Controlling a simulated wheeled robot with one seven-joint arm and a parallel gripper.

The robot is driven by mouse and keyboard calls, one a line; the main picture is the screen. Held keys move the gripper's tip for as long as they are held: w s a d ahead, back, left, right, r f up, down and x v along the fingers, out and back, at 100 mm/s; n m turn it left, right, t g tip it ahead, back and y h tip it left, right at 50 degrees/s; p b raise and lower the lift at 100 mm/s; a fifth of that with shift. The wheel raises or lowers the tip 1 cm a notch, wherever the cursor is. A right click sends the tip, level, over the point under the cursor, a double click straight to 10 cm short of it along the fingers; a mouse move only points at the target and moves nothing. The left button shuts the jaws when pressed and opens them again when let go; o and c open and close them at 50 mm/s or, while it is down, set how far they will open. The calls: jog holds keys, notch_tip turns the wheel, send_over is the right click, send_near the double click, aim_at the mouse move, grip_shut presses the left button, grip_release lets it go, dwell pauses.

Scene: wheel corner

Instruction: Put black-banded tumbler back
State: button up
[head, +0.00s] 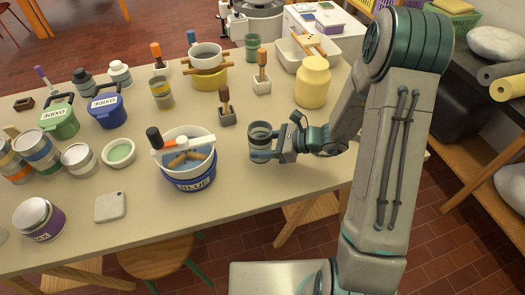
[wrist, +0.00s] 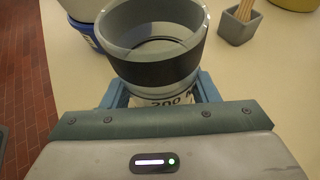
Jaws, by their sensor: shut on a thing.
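The black-banded tumbler (head: 259,130) is a grey, open-topped cup, upright between the fingers of my gripper (head: 266,152) at the right of the blue bucket. In the wrist view the tumbler (wrist: 155,62) shows its wide black band and empty inside, with a white label reading "200" below, partly covered. My gripper (wrist: 165,92) is shut on it, one finger on each side. I cannot tell whether its base touches the table.
A blue bucket (head: 190,181) holding a white bowl stands just left of the tumbler. A grey brush holder (head: 227,117) is behind it, and a yellow jar (head: 313,85) at the back right. A grey-and-yellow tumbler (head: 162,93) stands farther back.

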jog(key=shift+f, duration=1.55)
jog(key=shift+f, duration=0.2)
jog(key=o, duration=1.2)
jog(key=shift+r, duration=0.1)
